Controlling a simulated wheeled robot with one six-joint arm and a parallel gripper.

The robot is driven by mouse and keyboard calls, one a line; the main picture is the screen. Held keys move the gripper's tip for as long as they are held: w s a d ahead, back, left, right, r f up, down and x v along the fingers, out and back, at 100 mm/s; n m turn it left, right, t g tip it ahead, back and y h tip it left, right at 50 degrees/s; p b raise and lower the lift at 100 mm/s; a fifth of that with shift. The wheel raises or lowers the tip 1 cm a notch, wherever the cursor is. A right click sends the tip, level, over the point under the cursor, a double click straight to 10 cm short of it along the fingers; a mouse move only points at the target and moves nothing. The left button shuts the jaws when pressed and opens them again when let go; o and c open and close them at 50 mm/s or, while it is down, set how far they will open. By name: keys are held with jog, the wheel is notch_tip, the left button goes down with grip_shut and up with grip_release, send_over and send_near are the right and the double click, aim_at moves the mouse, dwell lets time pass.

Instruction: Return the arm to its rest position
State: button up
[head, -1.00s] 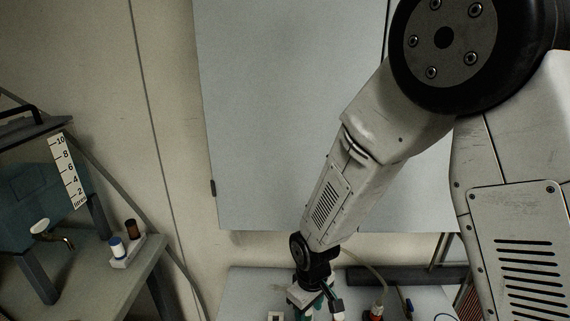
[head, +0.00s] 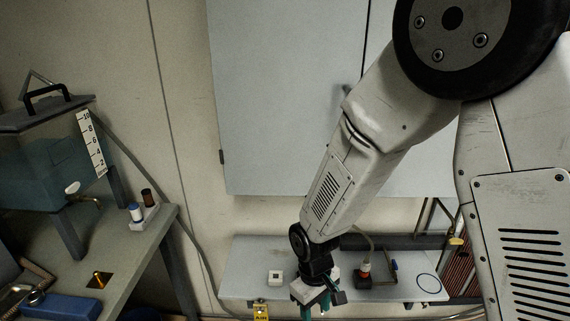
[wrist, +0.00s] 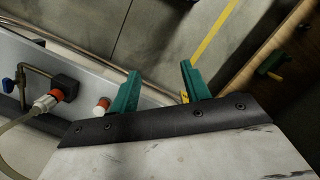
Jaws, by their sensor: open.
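My gripper (head: 318,300) hangs at the end of my arm in the lower middle of the head view, in front of the grey shelf's front edge. In the wrist view its two green fingers (wrist: 161,92) are spread apart with nothing between them. The arm reaches down and to the left from the large joint at the upper right. The fingertips are partly cut off by the bottom of the head view.
A grey shelf (head: 250,266) holds a white block (head: 275,277) and a red-and-black fitting (head: 364,277) with a hose. A water tank (head: 45,165) and two small bottles (head: 143,210) stand on the left bench. A wall cabinet (head: 285,100) is behind my arm.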

jog(key=s+d+r+m+t, duration=0.1)
jog(key=s+d+r+m, duration=0.1)
jog(key=s+d+r, duration=0.3)
jog(key=s+d+r+m+t, duration=0.1)
jog(key=s+d+r+m, duration=0.2)
jog(key=r, duration=1.1)
jog(key=s+d+r+m+t, duration=0.1)
jog(key=s+d+r+m, duration=0.2)
jog(key=s+d+r, duration=0.5)
jog(key=shift+d+r+y, duration=0.4)
jog(key=shift+d+r, duration=0.85)
jog(key=shift+d, duration=0.4)
